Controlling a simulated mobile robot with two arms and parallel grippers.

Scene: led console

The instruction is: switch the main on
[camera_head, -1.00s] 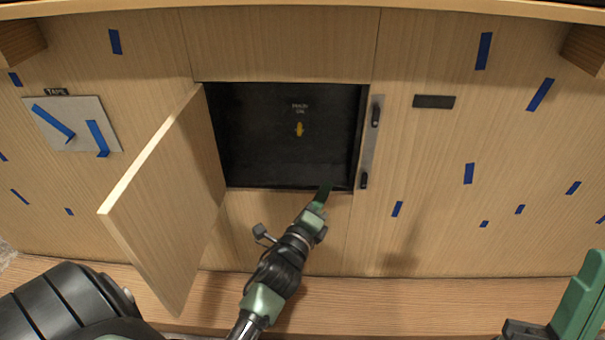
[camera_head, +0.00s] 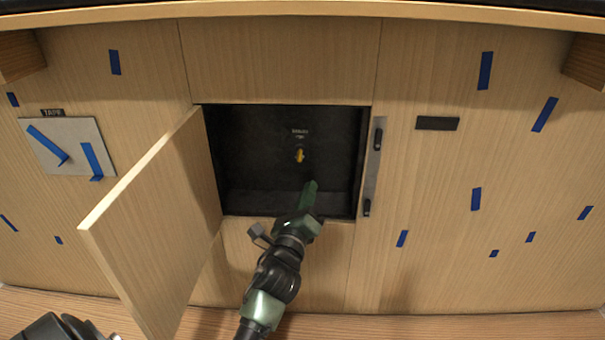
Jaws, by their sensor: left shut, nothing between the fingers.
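The main switch is a small yellow toggle (camera_head: 299,155) on the back wall of a dark recess (camera_head: 250,150), with a small blurred label above it. The wooden door (camera_head: 155,225) of the recess stands open, swung out to the left. My left gripper (camera_head: 309,187) is shut and empty. Its green tip is at the recess opening, a little below the toggle in the picture, and I see a gap between them. My right gripper is out of view.
A metal strip with black handles (camera_head: 373,165) runs along the recess's right edge. The open door borders the left side. A grey plate (camera_head: 68,146) with blue tape is at the far left. A black bar (camera_head: 437,123) is on the right panel.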

